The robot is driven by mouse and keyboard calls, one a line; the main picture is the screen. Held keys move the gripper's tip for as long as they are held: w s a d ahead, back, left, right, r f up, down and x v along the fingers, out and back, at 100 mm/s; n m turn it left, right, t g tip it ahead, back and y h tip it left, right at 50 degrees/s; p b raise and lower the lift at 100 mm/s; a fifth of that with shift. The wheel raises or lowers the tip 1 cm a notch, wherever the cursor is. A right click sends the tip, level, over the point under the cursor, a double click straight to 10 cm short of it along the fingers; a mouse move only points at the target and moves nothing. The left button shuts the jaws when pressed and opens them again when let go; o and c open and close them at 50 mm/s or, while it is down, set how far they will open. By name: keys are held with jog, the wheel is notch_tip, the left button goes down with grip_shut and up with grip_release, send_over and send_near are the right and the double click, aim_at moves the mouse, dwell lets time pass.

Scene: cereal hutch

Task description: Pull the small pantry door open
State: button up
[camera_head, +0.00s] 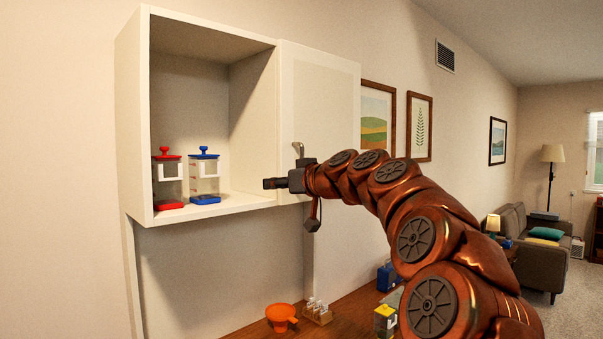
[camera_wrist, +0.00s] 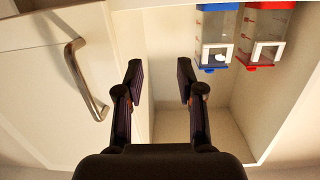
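The small pantry door (camera_head: 325,105) is a pale panel on the right part of the wall cabinet, lying roughly in line with its front. I cannot tell whether it is slightly ajar. Its curved metal handle (camera_head: 298,150) is near the door's left edge. In the wrist view, which looks upside down, the door (camera_wrist: 40,95) and handle (camera_wrist: 85,80) are on the left. My gripper (camera_head: 268,183) is in front of the open compartment, just left of the handle. In the wrist view my gripper (camera_wrist: 158,78) has its fingers apart with nothing between them, clear of the handle.
The open compartment of the cabinet (camera_head: 134,120) holds a red-lidded canister (camera_head: 167,180) and a blue-lidded canister (camera_head: 204,178). A wooden counter (camera_head: 345,312) below carries an orange funnel-like item (camera_head: 281,317) and a small rack (camera_head: 317,313). Framed pictures hang right of the door.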

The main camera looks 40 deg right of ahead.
jog(key=s+d+r+m+t+h, duration=0.1)
jog(key=s+d+r+h, duration=0.25)
jog(key=d, duration=0.65)
jog(key=shift+y, duration=0.25)
jog(key=shift+a+r+p+x, duration=0.15)
jog(key=shift+p+x, duration=0.55)
jog(key=shift+x, duration=1.1)
jog(key=shift+a+r+p+x, duration=0.15)
jog(key=shift+p+x, duration=0.55)
jog(key=shift+x, duration=1.1)
jog(key=shift+w+f, duration=0.1)
grip_shut()
